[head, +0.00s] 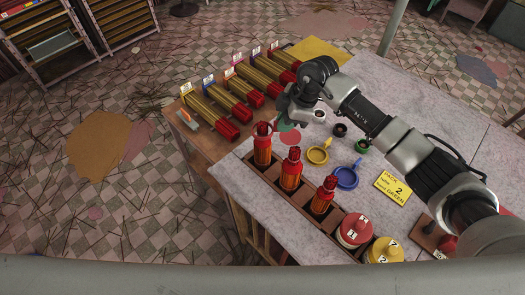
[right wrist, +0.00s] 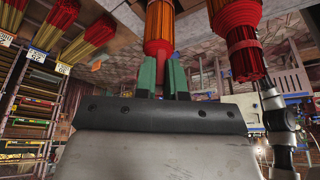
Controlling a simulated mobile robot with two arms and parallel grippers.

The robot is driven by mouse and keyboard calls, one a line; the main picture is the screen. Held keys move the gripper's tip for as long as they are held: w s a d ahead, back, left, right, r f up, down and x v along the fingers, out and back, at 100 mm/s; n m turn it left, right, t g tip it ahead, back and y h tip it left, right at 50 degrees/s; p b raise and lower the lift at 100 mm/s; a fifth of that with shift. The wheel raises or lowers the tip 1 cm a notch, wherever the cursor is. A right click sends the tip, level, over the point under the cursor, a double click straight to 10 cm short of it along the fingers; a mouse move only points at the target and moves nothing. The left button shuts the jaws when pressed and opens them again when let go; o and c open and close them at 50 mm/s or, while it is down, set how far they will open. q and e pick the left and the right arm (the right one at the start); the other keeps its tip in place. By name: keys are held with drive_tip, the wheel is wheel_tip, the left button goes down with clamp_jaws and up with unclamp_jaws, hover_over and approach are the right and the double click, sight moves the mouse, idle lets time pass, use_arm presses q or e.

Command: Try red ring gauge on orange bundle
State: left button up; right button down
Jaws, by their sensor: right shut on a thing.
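My right gripper (head: 284,113) is over the table's far left part, behind the farthest bundle. In the right wrist view its green-padded fingers (right wrist: 162,78) are shut on a red-orange thing at their tips. Three red-and-orange bundles stand upright in a wooden holder: far (head: 263,150), middle (head: 291,172) and near (head: 324,198). In the right wrist view one bundle (right wrist: 159,18) shows just beyond the fingertips, and another (right wrist: 238,35) is to the right. My left gripper is out of view.
A yellow ring gauge (head: 318,155), a blue one (head: 347,178) and a green one (head: 361,147) lie on the table. A yellow card (head: 393,187) lies to the right. Red (head: 356,230) and yellow (head: 383,252) numbered lids are in front.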

drive_tip(key=shift+r+p, duration=2.7)
drive_tip(key=shift+r, duration=0.7)
